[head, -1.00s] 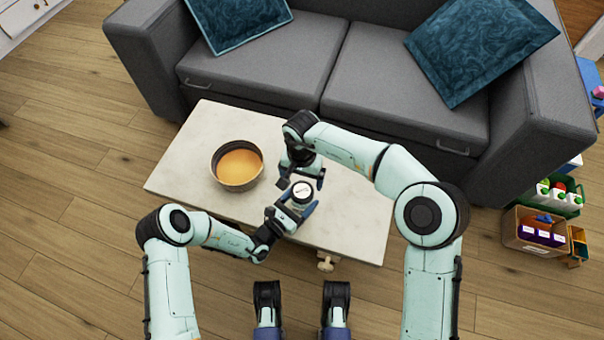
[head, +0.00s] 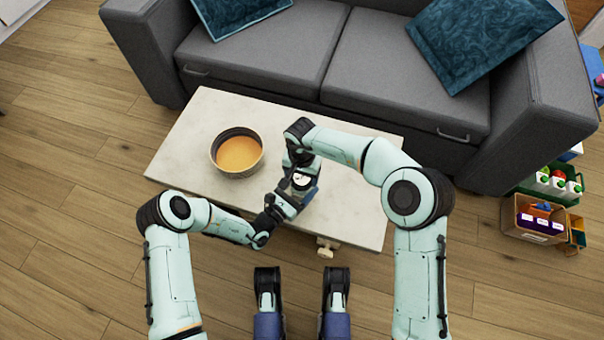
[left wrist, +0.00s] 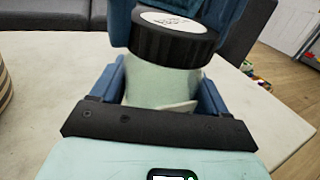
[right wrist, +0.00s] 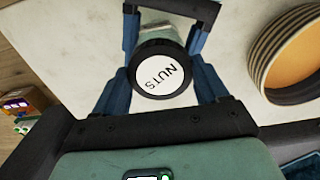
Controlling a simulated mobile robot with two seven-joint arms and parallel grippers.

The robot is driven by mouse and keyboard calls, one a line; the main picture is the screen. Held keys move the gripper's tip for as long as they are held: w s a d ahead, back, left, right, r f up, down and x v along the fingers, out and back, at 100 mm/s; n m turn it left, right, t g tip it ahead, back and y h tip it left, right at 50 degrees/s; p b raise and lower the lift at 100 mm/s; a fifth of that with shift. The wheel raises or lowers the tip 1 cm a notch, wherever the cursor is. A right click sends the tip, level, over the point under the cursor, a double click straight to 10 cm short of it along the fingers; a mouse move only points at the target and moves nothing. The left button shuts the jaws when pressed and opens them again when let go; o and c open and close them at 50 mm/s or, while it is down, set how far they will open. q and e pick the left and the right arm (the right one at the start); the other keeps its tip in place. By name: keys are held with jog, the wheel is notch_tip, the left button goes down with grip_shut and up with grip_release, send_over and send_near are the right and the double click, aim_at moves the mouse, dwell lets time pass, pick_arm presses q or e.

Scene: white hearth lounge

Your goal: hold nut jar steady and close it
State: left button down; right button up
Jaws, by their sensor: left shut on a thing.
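The nut jar has a pale green body (left wrist: 160,88) and a black lid (left wrist: 170,44) with a white top. The lid's label reads "NUTS" in the right wrist view (right wrist: 165,68). My left gripper (head: 294,190) is shut on the jar body, with a blue finger on each side below the lid. The lid sits on top of the jar; how tightly it is seated cannot be told. My right gripper (right wrist: 163,80) is above, its blue fingers apart on either side of the lid. Whether they touch it is unclear. In the head view, the right arm partly hides the jar.
The pale stone-topped table (head: 350,210) is mostly clear. A striped bowl with an orange inside (head: 238,152) stands to the left of the jar. A grey sofa (head: 270,60) is behind the table. Bins of bottles and boxes (head: 540,218) stand on the floor at right.

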jog(key=m, duration=0.5)
jog(key=shift+c, duration=0.2)
jog(key=m, duration=0.6)
jog(key=shift+m, duration=0.3)
jog(key=m, duration=1)
jog(key=shift+m, duration=0.4)
jog(key=o, duration=1.2)
notch_tip(320, 180, up, 12)
